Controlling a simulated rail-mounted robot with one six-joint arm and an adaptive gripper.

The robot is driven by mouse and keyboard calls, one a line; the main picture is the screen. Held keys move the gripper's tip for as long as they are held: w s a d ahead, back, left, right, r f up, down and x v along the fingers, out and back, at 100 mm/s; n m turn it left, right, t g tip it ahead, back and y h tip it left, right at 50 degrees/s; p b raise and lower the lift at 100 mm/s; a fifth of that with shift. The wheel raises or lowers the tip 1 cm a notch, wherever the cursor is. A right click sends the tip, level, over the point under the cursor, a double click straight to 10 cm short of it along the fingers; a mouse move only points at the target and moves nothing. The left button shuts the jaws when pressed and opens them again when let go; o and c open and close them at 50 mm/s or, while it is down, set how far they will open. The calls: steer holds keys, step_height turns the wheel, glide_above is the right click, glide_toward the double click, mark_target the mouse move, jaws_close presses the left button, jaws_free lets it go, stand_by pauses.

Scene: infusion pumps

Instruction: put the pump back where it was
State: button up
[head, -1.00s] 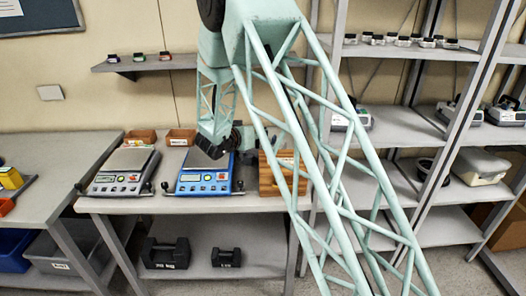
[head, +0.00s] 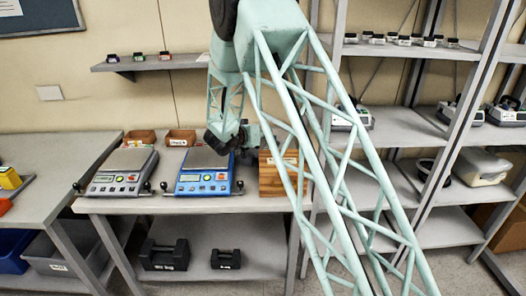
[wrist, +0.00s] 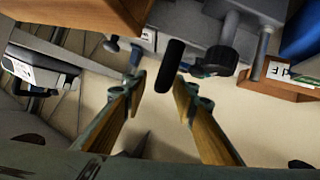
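Two flat bench units stand side by side, a blue one (head: 204,181) and a grey one (head: 122,172). Several white pumps with dark handles are on the right rack, including one beside my arm (head: 352,118) and one further right (head: 446,112). I cannot tell which is the task's pump. My gripper (wrist: 159,86) is open and apparently empty, its fingers spread. In the head view it is over the back right of the blue unit, largely hidden by my wrist. A rounded black bar (wrist: 169,66) shows between the fingertips; contact cannot be told.
A wooden box (head: 281,175) stands right of the blue unit. Small brown trays (head: 181,138) sit behind the units. A grey post with a black knob (wrist: 216,61) is close to my fingers. Black weights (head: 165,255) are on the lower shelf.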

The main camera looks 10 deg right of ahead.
jaws_close()
steer(key=shift+r, duration=0.2)
stand_by(0.4)
step_height(320, 180, up, 18)
steer(key=p, duration=0.5)
stand_by(0.4)
steer(key=shift+f, duration=0.1)
stand_by(0.5)
